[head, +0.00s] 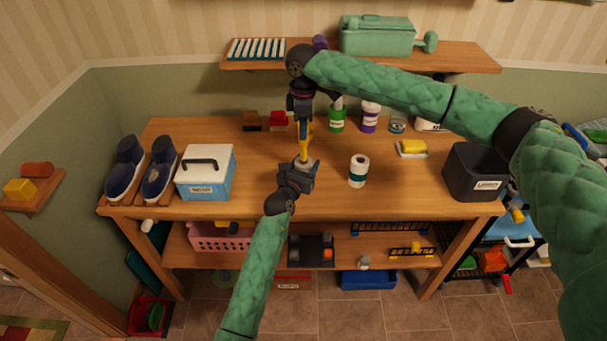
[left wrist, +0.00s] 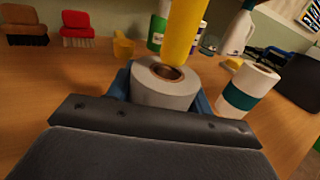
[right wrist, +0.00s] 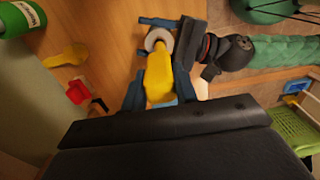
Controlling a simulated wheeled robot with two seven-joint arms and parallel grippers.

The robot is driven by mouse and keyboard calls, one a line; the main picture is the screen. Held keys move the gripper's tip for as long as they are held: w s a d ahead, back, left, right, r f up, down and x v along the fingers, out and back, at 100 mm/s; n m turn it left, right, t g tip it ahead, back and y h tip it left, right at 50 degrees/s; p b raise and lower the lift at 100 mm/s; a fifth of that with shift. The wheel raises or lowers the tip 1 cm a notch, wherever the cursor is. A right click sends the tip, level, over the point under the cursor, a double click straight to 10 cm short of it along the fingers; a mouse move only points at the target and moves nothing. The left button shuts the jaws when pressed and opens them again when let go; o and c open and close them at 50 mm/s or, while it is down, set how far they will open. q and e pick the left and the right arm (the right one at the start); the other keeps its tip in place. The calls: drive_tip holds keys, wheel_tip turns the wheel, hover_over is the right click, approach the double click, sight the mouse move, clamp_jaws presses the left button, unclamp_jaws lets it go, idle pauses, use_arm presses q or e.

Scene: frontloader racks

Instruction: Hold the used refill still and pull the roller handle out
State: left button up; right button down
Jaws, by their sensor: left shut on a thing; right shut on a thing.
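The used refill (head: 305,161) is a pale grey-white roll, upright just above the front of the workbench. It shows clearly in the left wrist view (left wrist: 165,92), with a brown core opening on top. My left gripper (head: 301,167) is shut around it from the front. The yellow roller handle (head: 304,140) stands roughly vertical over the core. My right gripper (head: 302,112) is shut on the handle from above, and its blue fingers flank the yellow handle (right wrist: 158,78) in the right wrist view. I cannot tell whether the handle's lower end is inside the core or just clear of it.
A white roll with a teal band (head: 359,171) stands close to the right. A blue-and-white box (head: 207,172) and shoes (head: 142,168) stand left. Bottles, brushes and a yellow sponge (head: 412,147) line the back. A dark bin (head: 476,171) stands right. The front middle is mostly clear.

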use_arm(q)
drive_tip(key=shift+f, duration=0.15)
use_arm(e)
drive_tip(key=shift+r, duration=1.9)
use_arm(q)
drive_tip(key=o, duration=1.4)
drive_tip(key=shift+c, duration=0.2)
drive_tip(key=shift+v, duration=3.75)
drive_tip(key=v, duration=1.2)
drive_tip(key=shift+a+r, duration=0.1)
drive_tip(key=shift+r, duration=0.1)
